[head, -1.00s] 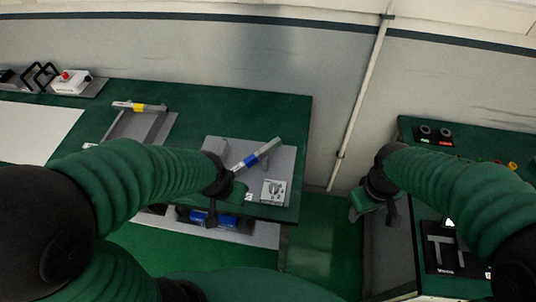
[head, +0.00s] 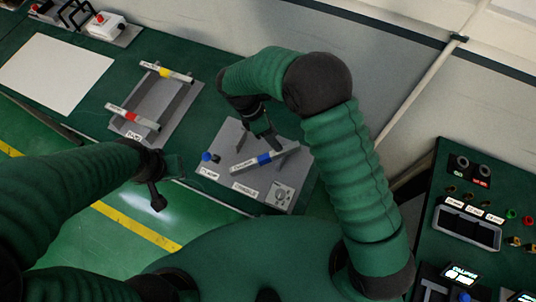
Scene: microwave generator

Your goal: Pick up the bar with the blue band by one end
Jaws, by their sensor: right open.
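The bar with the blue band (head: 281,153) lies at a slant on a grey plate (head: 226,137) on the green table. Its right end is raised toward the back and its left end points to the front left. My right gripper (head: 263,138) is open, pointing down just behind the middle of the bar, close to the blue band. I cannot tell whether it touches the bar. My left gripper (head: 166,187) is off the table's front edge, away from the bar; its jaw opening is unclear.
A yellow-banded bar (head: 177,75) and a red-banded bar (head: 133,117) lie on a rack to the left. A white sheet (head: 55,72) lies far left. A control panel (head: 470,215) stands at right.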

